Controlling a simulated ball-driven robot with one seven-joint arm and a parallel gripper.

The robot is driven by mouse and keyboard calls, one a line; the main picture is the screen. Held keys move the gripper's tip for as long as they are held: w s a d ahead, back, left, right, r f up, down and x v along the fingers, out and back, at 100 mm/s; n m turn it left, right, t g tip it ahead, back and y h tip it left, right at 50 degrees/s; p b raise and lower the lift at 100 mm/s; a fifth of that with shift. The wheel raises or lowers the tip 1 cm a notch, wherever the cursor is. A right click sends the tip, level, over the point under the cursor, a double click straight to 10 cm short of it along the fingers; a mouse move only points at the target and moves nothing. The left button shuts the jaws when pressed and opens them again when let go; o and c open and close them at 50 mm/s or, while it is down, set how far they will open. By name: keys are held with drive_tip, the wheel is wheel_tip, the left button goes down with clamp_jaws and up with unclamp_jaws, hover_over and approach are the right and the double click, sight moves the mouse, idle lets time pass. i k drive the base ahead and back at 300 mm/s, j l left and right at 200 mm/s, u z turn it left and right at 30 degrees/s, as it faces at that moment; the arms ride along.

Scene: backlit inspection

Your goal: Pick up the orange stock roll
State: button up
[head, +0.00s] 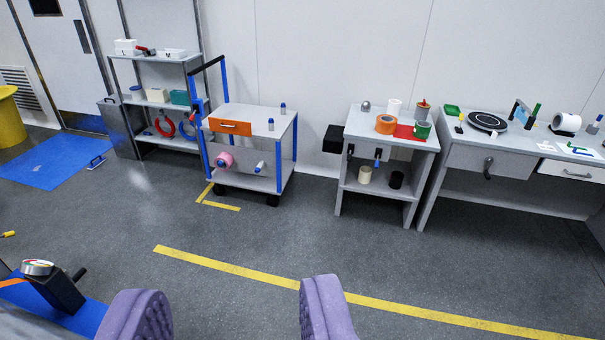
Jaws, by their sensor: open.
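The orange stock roll (384,126) lies flat on top of a small grey side table (362,126), right of the middle of the view and well beyond my gripper. It is at the left edge of a red mat (404,132). A white roll (394,107) stands behind it and a green roll (422,131) stands to its right. My gripper (232,305) shows as two purple fingers at the bottom of the view, wide apart, with only floor between them. It is far from the table and touches nothing.
A blue-posted cart (265,113) with an orange drawer front stands left of the table. A bench (465,127) stands to its right, shelves (155,60) to the far left. Grey floor with yellow lines (260,275) lies open before them. A gauge (38,267) is nearby, lower left.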

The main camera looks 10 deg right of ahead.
sight(386, 124)
drive_tip(key=i+l+z, duration=0.15)
drive_tip(key=i+z, duration=0.2)
drive_tip(key=i, duration=0.55)
drive_tip(key=i+z, duration=0.35)
drive_tip(key=i, duration=0.55)
drive_tip(key=i+z, duration=0.15)
drive_tip(key=i, duration=0.5)
drive_tip(key=i+z, duration=0.15)
drive_tip(key=i, duration=0.55)
drive_tip(key=i+j+z, duration=0.15)
drive_tip(key=i, duration=0.5)
drive_tip(key=i+j+z, duration=0.1)
drive_tip(key=i, duration=0.55)
drive_tip(key=i+u, duration=0.1)
drive_tip(key=i, duration=1.15)
